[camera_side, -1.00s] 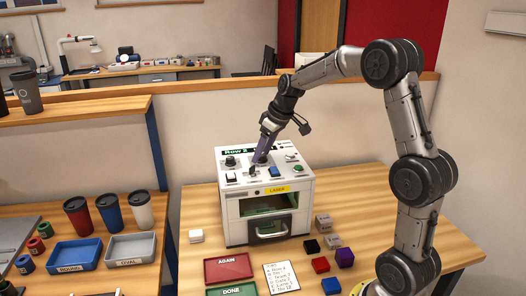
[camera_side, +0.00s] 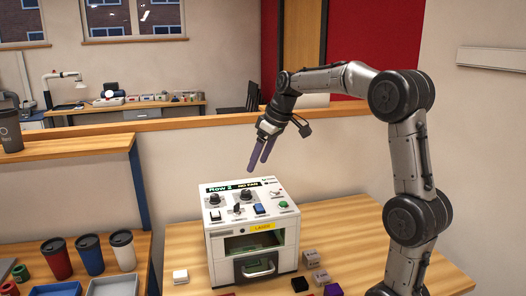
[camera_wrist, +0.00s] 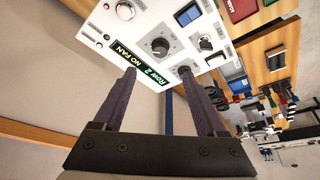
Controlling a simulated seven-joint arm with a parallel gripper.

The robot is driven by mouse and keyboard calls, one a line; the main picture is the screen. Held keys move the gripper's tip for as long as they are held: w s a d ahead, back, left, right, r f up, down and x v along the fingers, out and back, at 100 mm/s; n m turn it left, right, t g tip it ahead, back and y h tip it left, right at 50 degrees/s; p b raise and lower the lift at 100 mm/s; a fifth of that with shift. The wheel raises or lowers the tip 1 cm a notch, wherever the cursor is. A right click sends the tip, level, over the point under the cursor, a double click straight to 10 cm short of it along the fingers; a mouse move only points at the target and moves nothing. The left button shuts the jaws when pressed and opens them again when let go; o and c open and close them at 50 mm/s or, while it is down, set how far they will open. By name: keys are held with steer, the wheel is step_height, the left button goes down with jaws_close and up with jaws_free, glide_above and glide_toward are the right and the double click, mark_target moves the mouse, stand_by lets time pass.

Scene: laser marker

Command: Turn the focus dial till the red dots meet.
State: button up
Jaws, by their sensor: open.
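The white laser marker (camera_side: 252,240) stands on the table with a yellow label on its front. Its top panel carries a larger black dial (camera_side: 246,195) near the middle and a smaller black knob (camera_side: 214,200) at the left; I cannot read which is the focus dial. The larger dial also shows in the wrist view (camera_wrist: 160,47), just beyond my fingertips. My gripper (camera_side: 257,164) is open and empty, above the panel and apart from it. In the wrist view its purple fingers (camera_wrist: 157,71) are spread. No red dots can be made out.
The panel's display (camera_wrist: 143,64) reads "Row 2" and "NO FAN". Small blocks (camera_side: 312,258) lie right of the machine, a white one (camera_side: 180,276) left. Cups (camera_side: 89,254) stand at left.

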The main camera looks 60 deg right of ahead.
steer(key=shift+v, duration=1.5)
steer(key=s+a+r+n+t, duration=0.1)
steer(key=s+a+r+n, duration=0.1)
steer(key=s+a, duration=0.45)
steer(key=s+a+r+n, duration=0.1)
steer(key=s+a, duration=0.2)
steer(key=a, duration=0.6)
steer(key=s+a+f+m, duration=0.3)
steer(key=s+f, duration=0.9)
steer(key=shift+s+a, duration=0.2)
steer(key=shift+a, duration=0.1)
steer(key=shift+f, duration=0.1)
